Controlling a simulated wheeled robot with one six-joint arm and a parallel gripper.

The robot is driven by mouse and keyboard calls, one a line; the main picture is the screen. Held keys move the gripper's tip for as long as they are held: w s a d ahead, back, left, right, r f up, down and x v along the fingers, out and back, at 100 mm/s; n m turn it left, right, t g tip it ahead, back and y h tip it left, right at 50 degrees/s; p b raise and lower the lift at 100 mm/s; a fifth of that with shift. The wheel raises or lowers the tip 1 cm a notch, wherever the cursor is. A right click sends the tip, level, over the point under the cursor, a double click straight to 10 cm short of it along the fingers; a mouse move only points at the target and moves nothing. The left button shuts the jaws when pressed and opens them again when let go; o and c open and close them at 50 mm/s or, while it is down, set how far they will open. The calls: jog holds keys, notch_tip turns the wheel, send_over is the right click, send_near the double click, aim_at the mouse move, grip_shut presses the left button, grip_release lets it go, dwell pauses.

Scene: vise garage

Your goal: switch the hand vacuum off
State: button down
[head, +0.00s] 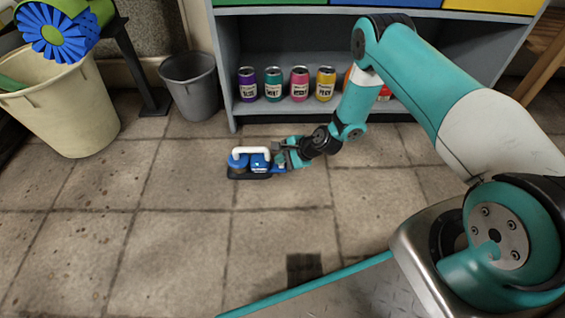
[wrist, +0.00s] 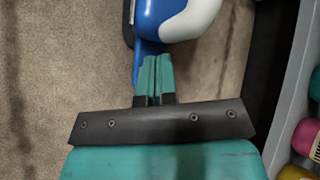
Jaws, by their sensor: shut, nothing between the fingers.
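The hand vacuum (head: 258,165) is blue with a white handle and a dark base. It sits on the tiled floor in front of the shelf. It also shows in part at the top of the wrist view (wrist: 165,18), with its white handle to the right. My gripper (head: 284,158) is at the right end of the vacuum, low near the floor. In the wrist view my gripper's fingertips (wrist: 153,60) are together with nothing between them, right at the vacuum's near blue end. I cannot tell whether they touch it. The vacuum's switch cannot be made out.
A grey shelf (head: 226,75) with several labelled cans (head: 273,84) stands just behind the vacuum. A grey bucket (head: 190,85) and a large cream bin (head: 65,110) stand at the left. The floor (head: 180,245) in front and left of the vacuum is clear.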

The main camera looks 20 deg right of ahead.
dwell(0.3)
jog(key=shift+r+p, duration=0.85)
notch_tip(320, 180, up, 6)
jog(key=p, duration=0.5)
